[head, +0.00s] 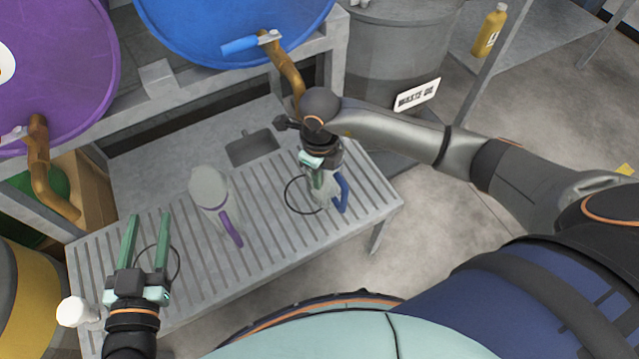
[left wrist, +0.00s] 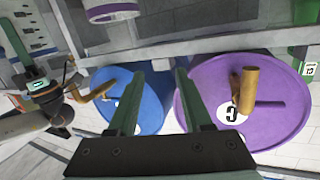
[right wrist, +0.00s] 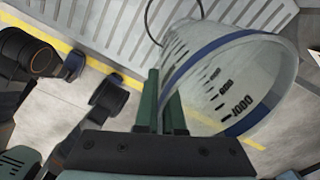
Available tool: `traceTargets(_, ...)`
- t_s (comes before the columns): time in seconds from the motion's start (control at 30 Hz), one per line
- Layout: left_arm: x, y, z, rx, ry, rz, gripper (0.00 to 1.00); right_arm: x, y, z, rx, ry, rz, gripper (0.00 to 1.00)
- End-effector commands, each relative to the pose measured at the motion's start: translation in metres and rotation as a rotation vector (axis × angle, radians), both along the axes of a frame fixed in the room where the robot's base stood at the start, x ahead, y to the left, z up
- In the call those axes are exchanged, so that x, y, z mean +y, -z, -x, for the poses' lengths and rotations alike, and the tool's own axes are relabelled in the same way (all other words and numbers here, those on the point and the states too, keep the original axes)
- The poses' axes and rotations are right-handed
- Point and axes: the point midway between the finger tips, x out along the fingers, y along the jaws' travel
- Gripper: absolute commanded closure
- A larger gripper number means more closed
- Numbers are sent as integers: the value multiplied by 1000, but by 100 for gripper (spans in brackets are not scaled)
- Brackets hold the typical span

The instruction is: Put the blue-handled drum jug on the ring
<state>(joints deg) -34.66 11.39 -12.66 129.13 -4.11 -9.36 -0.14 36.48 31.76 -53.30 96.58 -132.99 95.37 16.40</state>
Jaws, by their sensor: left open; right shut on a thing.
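The blue-handled drum jug (head: 341,192), clear with a blue handle, is at the right part of the slatted bench. My right gripper (head: 317,182) is shut on it; in the right wrist view the jug (right wrist: 235,85) shows a blue band and black scale marks beside the fingers (right wrist: 160,85). A thin black ring (head: 287,194) lies on the slats, partly hidden behind the jug and gripper. The jug overlaps its right side; I cannot tell whether it touches the bench. My left gripper (head: 149,218) is open and empty over the bench's left part.
A purple-handled jug (head: 209,188) stands mid-bench between my grippers. Another black ring (head: 178,262) lies by my left gripper. Blue (head: 220,25) and purple (head: 60,70) drums with brass taps overhang the bench's back. A white bottle (head: 75,311) stands at the left front.

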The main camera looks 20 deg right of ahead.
Motion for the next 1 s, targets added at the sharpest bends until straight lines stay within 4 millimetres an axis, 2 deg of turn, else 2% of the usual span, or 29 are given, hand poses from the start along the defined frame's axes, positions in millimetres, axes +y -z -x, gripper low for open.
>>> traceTargets(0.1, -1, -22, -3, -98, 10, 0, 50, 1, 17, 2, 5, -1, -2, 100)
traceTargets(0.3, -2, -45, -4, -189, 21, 1, 50, 1, 27, 1, 1, -1, -2, 100)
traceTargets(0.93, -3, -55, -3, -232, 24, 1, 50, 1, 30, 1, 1, -1, 0, 100)
traceTargets(0.97, -3, -57, -3, -236, 25, 1, 50, 1, 30, 1, 1, -1, 0, 91)
traceTargets(1.0, -3, -58, -3, -239, 25, 2, 50, 1, 30, 1, 1, -1, 0, 86)
